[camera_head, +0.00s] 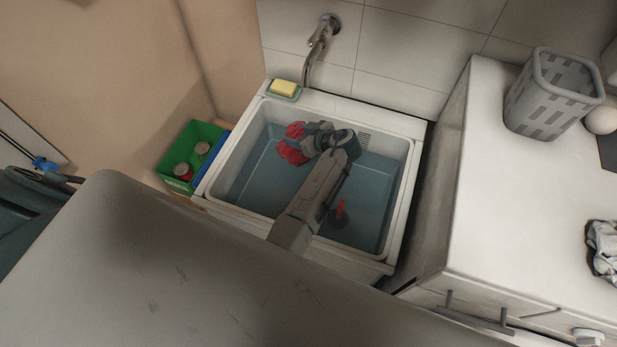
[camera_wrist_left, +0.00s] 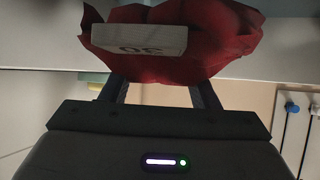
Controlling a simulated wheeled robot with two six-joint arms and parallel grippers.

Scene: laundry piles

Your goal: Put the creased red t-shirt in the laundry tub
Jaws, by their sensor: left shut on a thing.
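The creased red t-shirt (camera_head: 290,146) is bunched up in my left gripper (camera_head: 308,140), over the inside of the laundry tub (camera_head: 255,105). In the left wrist view the red cloth (camera_wrist_left: 225,35) fills the space between and beyond the fingers (camera_wrist_left: 160,92), with a pale tag marked with digits on it. My left gripper is shut on the cloth. The tub is a white sink with blue-grey water or lining inside. I cannot tell whether the cloth touches the water. My right gripper is not in view.
A tap (camera_head: 320,45) and a yellow sponge on a dish (camera_head: 284,88) are at the tub's back edge. A green crate (camera_head: 178,150) with jars stands left. A grey basket (camera_head: 550,95) and a crumpled patterned cloth (camera_head: 603,248) are on the white counter (camera_head: 490,190) at right.

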